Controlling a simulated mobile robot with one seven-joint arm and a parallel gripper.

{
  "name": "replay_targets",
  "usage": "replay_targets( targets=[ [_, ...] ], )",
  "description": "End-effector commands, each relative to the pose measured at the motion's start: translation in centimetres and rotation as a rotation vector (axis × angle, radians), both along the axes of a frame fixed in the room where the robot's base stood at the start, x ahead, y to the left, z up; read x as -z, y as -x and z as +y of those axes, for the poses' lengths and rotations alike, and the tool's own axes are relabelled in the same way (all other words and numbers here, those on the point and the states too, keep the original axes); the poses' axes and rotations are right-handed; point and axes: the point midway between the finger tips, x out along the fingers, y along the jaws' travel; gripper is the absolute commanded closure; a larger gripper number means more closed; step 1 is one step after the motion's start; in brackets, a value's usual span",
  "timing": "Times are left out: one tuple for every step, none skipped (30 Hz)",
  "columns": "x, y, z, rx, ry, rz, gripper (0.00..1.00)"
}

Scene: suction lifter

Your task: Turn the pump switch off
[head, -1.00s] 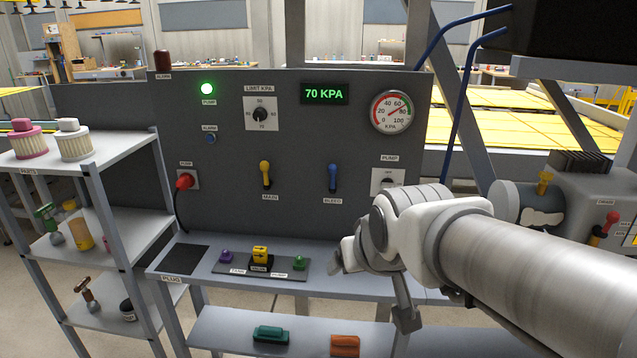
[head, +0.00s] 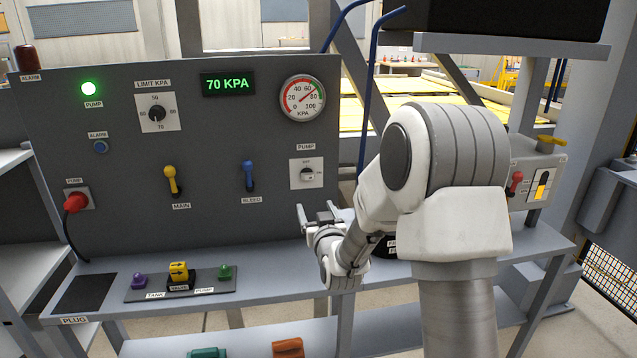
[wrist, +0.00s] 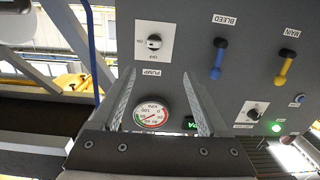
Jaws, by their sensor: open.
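The pump switch (head: 307,174) is a small knob on a white plate at the right of the grey panel, with OFF marked above it and ON to its right. I cannot tell which mark the knob points to. The green pump lamp (head: 89,88) is lit. My gripper (head: 318,213) is open and empty, just below the switch plate in the head view. In the wrist view, which is upside down, the switch (wrist: 154,42) appears beyond the spread fingers (wrist: 158,76), roughly centred between them and apart from them.
The blue bleed lever (head: 249,175) and yellow main lever (head: 171,180) are left of the switch. The gauge (head: 302,98) is above it; the display (head: 228,83) reads 70 KPA. A shelf with a valve block (head: 179,272) juts out below.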

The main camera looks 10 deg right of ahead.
Motion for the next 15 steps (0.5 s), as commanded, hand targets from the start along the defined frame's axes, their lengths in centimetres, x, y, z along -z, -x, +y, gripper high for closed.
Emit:
replay_targets(
  targets=[
    [0.7, -0.2, -0.1, 0.004, -0.004, -0.016, 0.22],
    [0.7, -0.3, -0.1, 0.005, -0.005, -0.025, 0.22],
    [0.8, -0.4, -0.2, 0.007, -0.007, -0.035, 0.22],
    [0.9, -0.5, -0.2, 0.008, -0.007, -0.039, 0.22],
    [0.9, -0.6, -0.2, 0.009, -0.008, -0.043, 0.22],
    [0.9, -0.7, -0.2, 0.009, -0.008, -0.047, 0.22],
    [0.9, -0.9, -0.2, 0.009, -0.008, -0.048, 0.22],
    [0.9, -1.1, -0.2, 0.01, -0.008, -0.048, 0.22],
    [0.8, -1.5, -0.2, 0.01, -0.008, -0.048, 0.22],
    [0.9, -1.9, -0.2, 0.01, -0.009, -0.047, 0.22],
    [0.9, -2.3, -0.2, 0.01, -0.009, -0.048, 0.22],
    [0.8, -2.8, -0.2, 0.01, -0.009, -0.048, 0.22],
    [0.8, -3.3, -0.2, 0.01, -0.009, -0.048, 0.22],
    [0.9, -3.8, -0.2, 0.01, -0.009, -0.047, 0.22],
    [0.8, -4.5, -0.2, 0.01, -0.009, -0.048, 0.22]
  ],
)
